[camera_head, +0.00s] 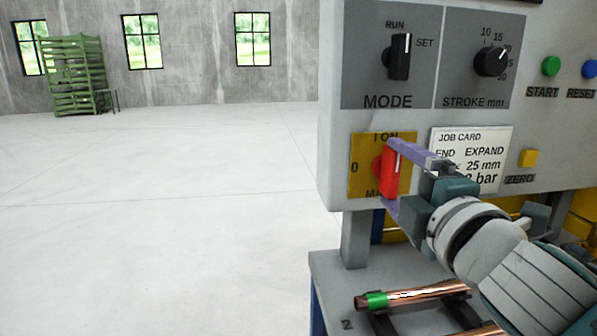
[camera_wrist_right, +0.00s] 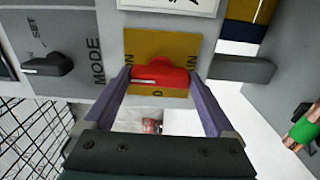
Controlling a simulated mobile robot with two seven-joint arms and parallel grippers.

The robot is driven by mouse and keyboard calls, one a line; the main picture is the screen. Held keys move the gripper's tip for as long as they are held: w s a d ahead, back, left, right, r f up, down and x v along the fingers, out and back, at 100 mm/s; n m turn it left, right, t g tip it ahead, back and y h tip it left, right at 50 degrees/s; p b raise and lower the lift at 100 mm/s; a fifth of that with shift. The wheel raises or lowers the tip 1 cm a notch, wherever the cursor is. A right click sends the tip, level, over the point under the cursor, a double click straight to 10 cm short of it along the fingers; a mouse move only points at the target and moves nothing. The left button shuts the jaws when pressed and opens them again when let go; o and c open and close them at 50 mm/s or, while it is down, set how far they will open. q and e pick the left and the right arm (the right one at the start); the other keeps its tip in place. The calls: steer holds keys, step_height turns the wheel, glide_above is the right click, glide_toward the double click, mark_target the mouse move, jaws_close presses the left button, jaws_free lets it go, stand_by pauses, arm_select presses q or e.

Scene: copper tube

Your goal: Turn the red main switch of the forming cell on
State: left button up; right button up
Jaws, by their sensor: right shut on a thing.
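The red main switch (camera_head: 390,172) sits on a yellow plate (camera_head: 360,165) at the lower left of the grey panel. Its handle stands upright, and its white mark points up toward the "1 ON" label; the "0" is at the left. My right gripper (camera_head: 393,176) is shut on the handle, with one purple finger at its top end and one at its bottom end. The right wrist view also shows the red switch (camera_wrist_right: 160,77) between the two fingers (camera_wrist_right: 165,92). My left gripper is not in view.
Above are the MODE knob (camera_head: 400,57) and STROKE knob (camera_head: 491,61). A job card (camera_head: 480,150) and a yellow ZERO button (camera_head: 528,158) are to the right. A copper tube (camera_head: 420,296) with a green band lies below my right arm. Open floor is at left.

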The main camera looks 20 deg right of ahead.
steer(key=o, duration=1.1)
steer(key=shift+c, duration=0.2)
steer(key=b+v, duration=0.1)
steer(key=v, duration=0.9)
steer(key=shift+d, duration=0.1)
